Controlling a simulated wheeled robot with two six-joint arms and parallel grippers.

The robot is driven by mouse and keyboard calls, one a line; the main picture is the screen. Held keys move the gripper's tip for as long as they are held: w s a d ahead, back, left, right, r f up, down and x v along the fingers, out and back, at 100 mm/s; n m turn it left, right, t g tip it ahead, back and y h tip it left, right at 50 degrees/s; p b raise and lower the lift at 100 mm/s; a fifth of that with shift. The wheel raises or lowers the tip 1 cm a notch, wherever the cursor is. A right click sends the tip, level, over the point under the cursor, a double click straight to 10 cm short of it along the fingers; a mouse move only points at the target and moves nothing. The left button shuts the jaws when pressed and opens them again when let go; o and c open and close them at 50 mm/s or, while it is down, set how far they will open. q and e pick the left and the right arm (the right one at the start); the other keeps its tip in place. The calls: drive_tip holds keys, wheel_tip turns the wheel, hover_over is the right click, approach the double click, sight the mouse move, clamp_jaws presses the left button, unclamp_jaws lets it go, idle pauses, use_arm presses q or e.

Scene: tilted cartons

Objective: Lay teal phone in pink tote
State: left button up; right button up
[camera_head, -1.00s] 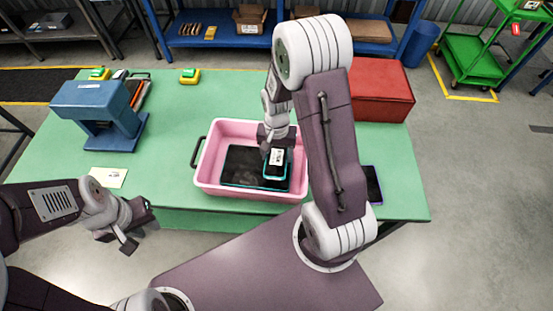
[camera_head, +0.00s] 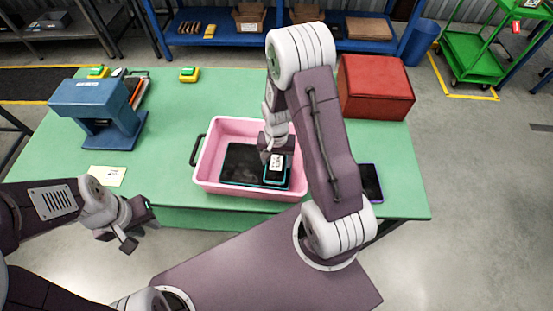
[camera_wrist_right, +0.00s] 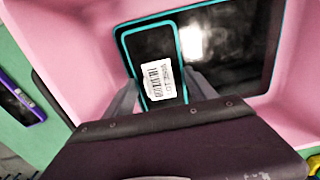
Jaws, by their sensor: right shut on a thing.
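The teal phone (camera_head: 277,170), dark-faced with a teal edge and a white barcode label, is in the pink tote (camera_head: 207,166). My right gripper (camera_head: 276,152) is shut on it; in the right wrist view the phone (camera_wrist_right: 150,55) sits between the two fingers (camera_wrist_right: 163,98). Below it in the tote is a larger dark tablet with a teal edge (camera_head: 240,164), also in the right wrist view (camera_wrist_right: 230,40). I cannot tell whether the phone touches the tablet. My left gripper (camera_head: 139,231) is off the table's front left, empty, with its fingers apart.
A purple-edged phone (camera_head: 371,182) lies right of the tote, partly behind my right arm. A red box (camera_head: 375,88) stands at the back right. A blue stand (camera_head: 100,112), a paper note (camera_head: 107,176) and a yellow-green item (camera_head: 189,74) are on the green table. The table's middle left is clear.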

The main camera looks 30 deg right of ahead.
drive_tip(key=o, duration=1.7)
drive_tip(key=shift+o, duration=0.2)
drive_tip(key=shift+r, duration=0.1)
